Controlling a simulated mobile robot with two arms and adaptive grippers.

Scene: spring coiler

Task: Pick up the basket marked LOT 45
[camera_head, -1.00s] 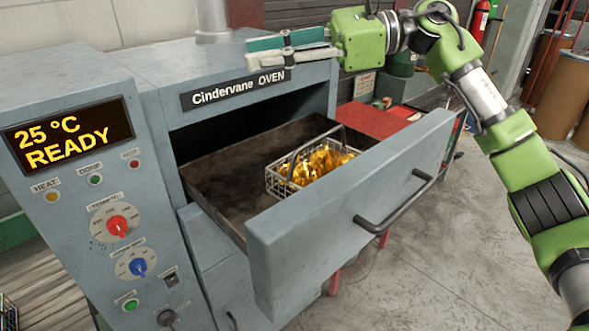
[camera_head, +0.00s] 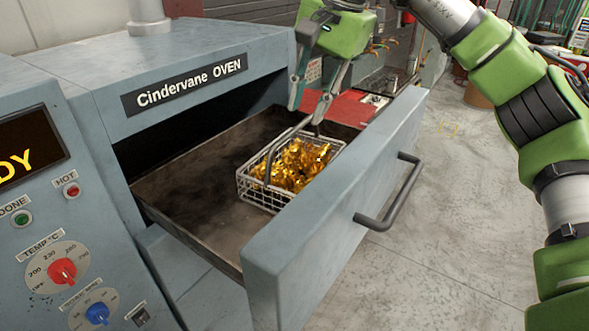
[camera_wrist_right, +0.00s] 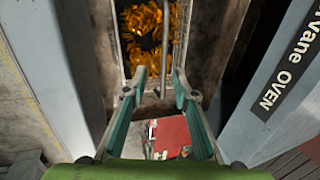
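A wire basket (camera_head: 262,189) filled with shiny gold-coloured parts stands in the open oven drawer (camera_head: 190,205). Its handle (camera_head: 290,140) stands up and arches over it. No lot mark can be read on it. My right gripper (camera_head: 306,112) is open, pointing down, just above the far end of the basket near the handle. In the right wrist view the two fingers are spread apart (camera_wrist_right: 156,95), and the handle (camera_wrist_right: 165,50) runs between them in the picture. Nothing is held. My left gripper is not in view.
The drawer's front panel (camera_head: 340,215) with its bar handle (camera_head: 392,195) stands on the near right. The oven body (camera_head: 200,55) rises on the left and behind. A red surface (camera_head: 345,108) lies beyond the drawer. The floor at right is clear.

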